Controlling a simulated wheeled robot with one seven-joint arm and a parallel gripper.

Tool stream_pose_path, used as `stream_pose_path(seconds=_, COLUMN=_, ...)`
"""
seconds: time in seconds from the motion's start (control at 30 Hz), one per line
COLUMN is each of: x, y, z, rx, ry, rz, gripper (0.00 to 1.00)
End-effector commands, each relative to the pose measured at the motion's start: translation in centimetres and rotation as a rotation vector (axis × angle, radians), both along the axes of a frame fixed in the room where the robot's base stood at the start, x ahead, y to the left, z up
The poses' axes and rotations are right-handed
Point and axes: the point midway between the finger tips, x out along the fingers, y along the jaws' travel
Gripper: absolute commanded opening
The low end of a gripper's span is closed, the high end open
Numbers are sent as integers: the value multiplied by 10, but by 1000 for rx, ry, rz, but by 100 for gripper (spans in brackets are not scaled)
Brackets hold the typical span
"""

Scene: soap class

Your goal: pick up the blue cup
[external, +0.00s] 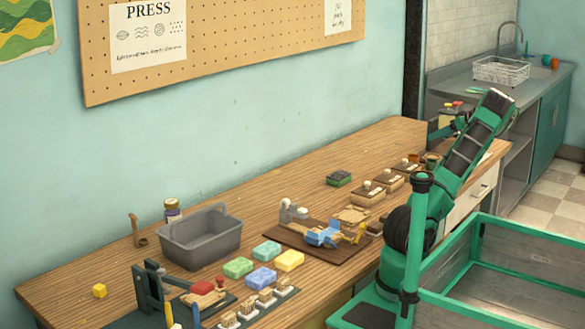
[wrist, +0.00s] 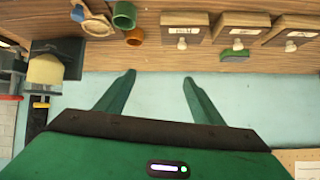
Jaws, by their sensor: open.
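A small blue-teal cup (external: 546,59) stands on the far counter by the sink in the external view. It is too small there to tell its exact colour. In the wrist view a green cup (wrist: 124,15) lies at the top edge of the picture on the wooden bench, with no clearly blue cup beside it. My gripper (wrist: 159,76) is open, its two green fingers spread with nothing between them. The pale wall shows behind the fingers. In the external view my arm reaches up over the bench's far end, and its fingers are hard to make out.
An orange cup (external: 555,63) stands beside the blue-teal one. An amber cup (wrist: 134,37) is close to the green cup. Several labelled boxes (wrist: 185,28) stand on the bench. A grey tub (external: 200,240) and soap blocks fill the near bench. A green-framed cart (external: 500,265) stands front right.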

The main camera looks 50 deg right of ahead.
Motion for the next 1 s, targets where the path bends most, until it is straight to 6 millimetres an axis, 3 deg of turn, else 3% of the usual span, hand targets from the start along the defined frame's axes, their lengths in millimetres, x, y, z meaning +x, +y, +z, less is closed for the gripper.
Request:
stream_pose_path(seconds=0.1, x=-36, y=-24, z=2, rx=-37, ry=-67, rz=-30, gripper=61)
stream_pose_path(seconds=0.47, x=-115, y=-62, z=10, rx=-136, ry=-196, rz=-92, gripper=61)
stream_pose_path(seconds=0.8, x=-114, y=-61, z=-90, rx=-133, ry=-199, rz=-89, gripper=61)
stream_pose_path(seconds=1.0, x=-112, y=-62, z=-117, rx=-136, ry=-199, rz=-89, gripper=61)
